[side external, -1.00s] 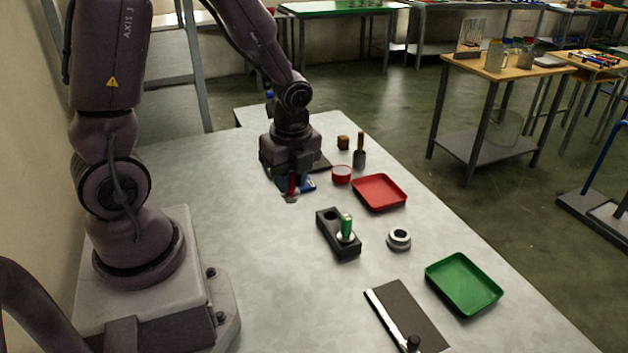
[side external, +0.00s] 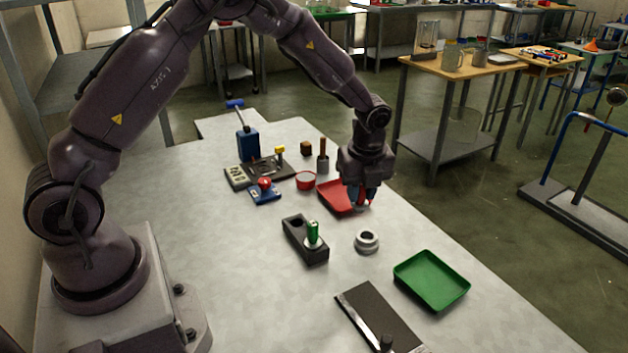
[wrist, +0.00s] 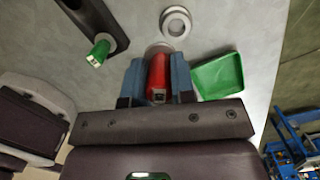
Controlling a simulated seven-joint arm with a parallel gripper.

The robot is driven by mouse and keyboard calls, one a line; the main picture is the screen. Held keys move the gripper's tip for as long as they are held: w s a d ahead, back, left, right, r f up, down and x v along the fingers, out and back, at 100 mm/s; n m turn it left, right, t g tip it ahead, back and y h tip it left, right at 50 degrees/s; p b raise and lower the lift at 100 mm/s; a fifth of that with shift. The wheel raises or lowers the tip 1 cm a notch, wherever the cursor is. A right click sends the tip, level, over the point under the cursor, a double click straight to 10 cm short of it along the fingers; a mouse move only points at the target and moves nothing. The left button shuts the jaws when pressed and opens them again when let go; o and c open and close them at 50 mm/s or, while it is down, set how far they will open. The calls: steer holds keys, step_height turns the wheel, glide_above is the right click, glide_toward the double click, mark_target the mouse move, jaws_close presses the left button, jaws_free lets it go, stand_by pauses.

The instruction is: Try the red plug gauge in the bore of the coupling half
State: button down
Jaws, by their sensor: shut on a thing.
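The coupling half (side external: 367,248) is a grey metal ring lying flat on the table with its bore facing up. It also shows in the wrist view (wrist: 175,37). My gripper (side external: 361,201) is shut on the red plug gauge (wrist: 158,72), whose red handle is between the blue fingers. The gauge hangs roughly upright above the table by the red tray, apart from the coupling half and behind it in the side view. A grey round end shows below the handle; the fingers hide part of the gauge.
A black block (side external: 293,230) holds a green plug gauge (side external: 313,231) left of the coupling half. The red tray (side external: 331,196) is under and beside my gripper. The green tray (side external: 432,281) and a dark plate (side external: 372,316) lie at the front. Clear table surrounds the coupling half.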

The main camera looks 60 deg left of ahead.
steer(key=shift+m, duration=0.3)
steer(key=shift+w+d+f, duration=0.2)
steer(key=shift+w+f, duration=0.15)
steer(key=shift+f, duration=0.75)
steer(key=shift+w+d+f, duration=0.15)
steer(key=shift+w+f, duration=0.15)
steer(key=shift+f, duration=0.8)
steer(key=shift+w+d+f, duration=0.2)
steer(key=shift+w+f, duration=0.15)
steer(key=shift+f, duration=0.75)
steer(key=shift+f, duration=1)
stand_by(0.3)
steer(key=shift+r, duration=0.1)
steer(key=shift+r, duration=2.4)
steer(key=shift+r, duration=0.1)
